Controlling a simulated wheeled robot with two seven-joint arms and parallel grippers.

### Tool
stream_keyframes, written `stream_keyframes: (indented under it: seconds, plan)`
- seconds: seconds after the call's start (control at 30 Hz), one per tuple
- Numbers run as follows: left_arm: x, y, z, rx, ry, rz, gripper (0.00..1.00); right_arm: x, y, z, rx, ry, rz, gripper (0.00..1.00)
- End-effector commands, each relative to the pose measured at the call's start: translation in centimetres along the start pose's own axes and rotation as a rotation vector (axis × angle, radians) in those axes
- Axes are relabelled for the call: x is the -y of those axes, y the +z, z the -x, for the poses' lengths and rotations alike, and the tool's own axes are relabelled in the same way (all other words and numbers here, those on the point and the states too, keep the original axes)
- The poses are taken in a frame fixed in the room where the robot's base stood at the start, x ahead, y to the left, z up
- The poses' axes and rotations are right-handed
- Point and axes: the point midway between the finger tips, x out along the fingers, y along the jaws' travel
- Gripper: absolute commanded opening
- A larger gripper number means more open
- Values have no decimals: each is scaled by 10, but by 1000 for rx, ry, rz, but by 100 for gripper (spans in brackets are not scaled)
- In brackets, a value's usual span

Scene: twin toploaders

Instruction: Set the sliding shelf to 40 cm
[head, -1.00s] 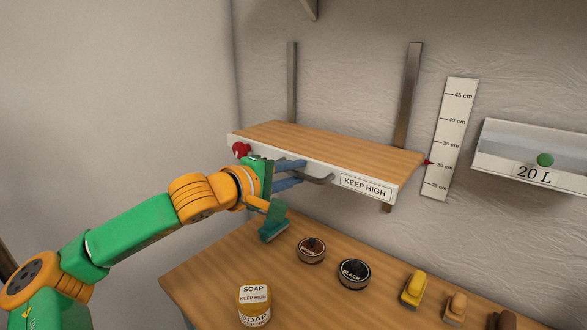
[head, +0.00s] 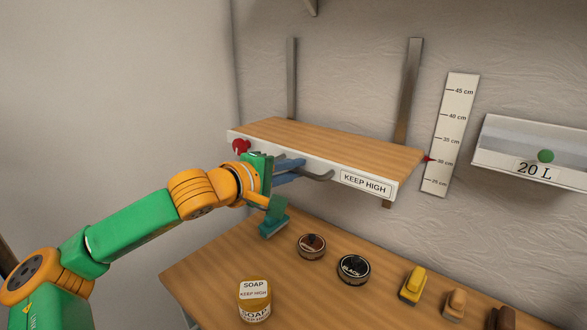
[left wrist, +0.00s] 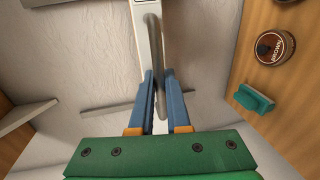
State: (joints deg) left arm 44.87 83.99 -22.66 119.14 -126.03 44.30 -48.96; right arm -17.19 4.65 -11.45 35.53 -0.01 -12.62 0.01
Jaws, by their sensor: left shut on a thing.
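The sliding shelf (head: 330,143) is a wooden board with a white front edge labelled KEEP HIGH, set on two metal wall rails. Its red pointer (head: 430,159) stands at about the 30 cm mark of the white wall scale (head: 449,135). A red knob (head: 240,146) sits at the left end of the front edge. My left gripper (head: 299,167) is shut on the grey bar handle (head: 320,178) under the front edge. In the left wrist view, the blue fingers (left wrist: 159,78) close around the handle (left wrist: 154,40). My right gripper is not in view.
The wooden bench (head: 215,265) below holds a soap jar (head: 254,300), a brown tin (head: 312,246), a black tin (head: 353,269), a teal object (head: 274,225) and several brushes at right. A 20 L wall unit (head: 535,155) with a green ball is right of the scale.

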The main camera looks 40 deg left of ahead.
Motion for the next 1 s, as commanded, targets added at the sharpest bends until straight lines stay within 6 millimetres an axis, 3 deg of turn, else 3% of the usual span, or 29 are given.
stream_keyframes:
  seconds: [0.73, 0.83, 1.0]
  plan:
    - [-4, 0, 1, 0, 6, -1, 0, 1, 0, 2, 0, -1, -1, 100]
    - [-21, 0, 4, 0, 10, 0, 0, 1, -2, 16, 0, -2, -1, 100]
    - [-70, 0, 15, -1, 14, -1, 0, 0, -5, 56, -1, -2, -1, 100]
